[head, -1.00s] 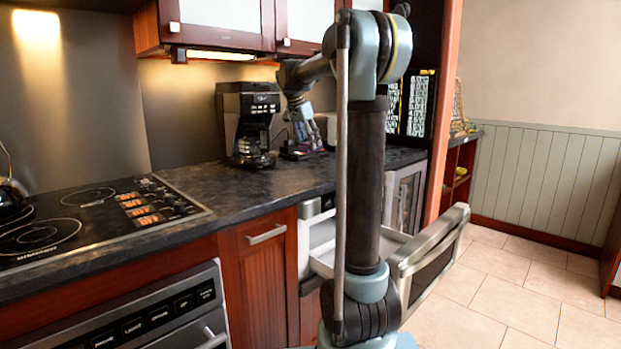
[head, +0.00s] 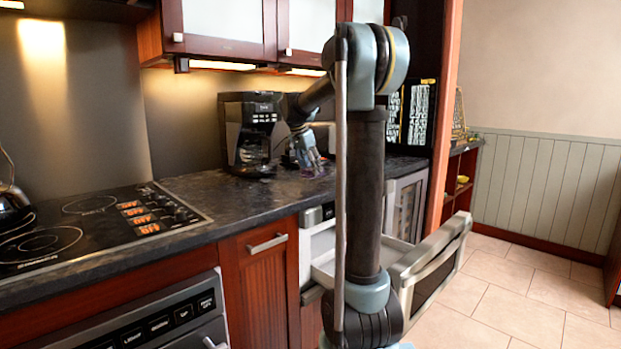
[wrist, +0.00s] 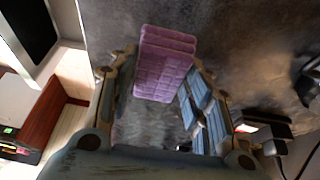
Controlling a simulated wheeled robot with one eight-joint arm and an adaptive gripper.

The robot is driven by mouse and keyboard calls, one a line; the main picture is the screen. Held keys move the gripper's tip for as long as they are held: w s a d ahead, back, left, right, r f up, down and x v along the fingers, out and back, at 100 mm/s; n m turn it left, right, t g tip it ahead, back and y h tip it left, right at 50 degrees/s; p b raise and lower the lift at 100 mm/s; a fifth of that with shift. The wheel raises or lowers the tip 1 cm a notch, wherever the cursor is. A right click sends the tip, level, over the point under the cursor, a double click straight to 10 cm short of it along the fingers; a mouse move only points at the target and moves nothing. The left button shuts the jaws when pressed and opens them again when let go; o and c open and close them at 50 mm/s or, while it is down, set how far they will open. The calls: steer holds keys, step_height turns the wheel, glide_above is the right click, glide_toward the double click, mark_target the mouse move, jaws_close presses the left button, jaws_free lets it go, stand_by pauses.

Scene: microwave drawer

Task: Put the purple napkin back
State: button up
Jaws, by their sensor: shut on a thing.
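The purple napkin (wrist: 166,62) shows in the wrist view as a folded, ribbed block between the fingers of my gripper (wrist: 158,78). My gripper is shut on it, over the dark countertop. In the head view my gripper (head: 308,158) is low over the counter, just right of the coffee maker. The napkin is too small to make out clearly there. I cannot tell whether the napkin touches the counter.
The coffee maker (head: 250,132) stands left of my gripper. The microwave drawer (head: 436,262) below the counter is pulled open. A cooktop (head: 95,218) lies to the left. A dark cable (wrist: 282,165) shows in the wrist view. The countertop (head: 225,200) in front is clear.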

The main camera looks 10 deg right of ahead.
mark_target(309, 169)
steer(key=shift+f, duration=1.65)
steer(key=o, duration=1)
steer(key=shift+w, duration=0.1)
steer(key=v, duration=1.2)
steer(key=s+d+f+n+y, duration=0.1)
steer(key=s+d+f+n, duration=0.1)
steer(key=s+f, duration=0.35)
steer(key=s+d+f+n, duration=0.1)
steer(key=s+f, duration=0.1)
steer(key=s, duration=0.7)
steer(key=s+d+f+n+y, duration=0.1)
steer(key=s+d+f+n, duration=0.15)
steer(key=s, duration=0.45)
steer(key=s+f+n+y, duration=0.1)
steer(key=s+f+n, duration=0.4)
steer(key=s+f, duration=1.4)
step_height(309, 169, down, 2)
steer(key=shift+s+a+f+y, duration=0.15)
steer(key=shift+s+a+y, duration=0.05)
steer(key=shift+a+y, duration=0.15)
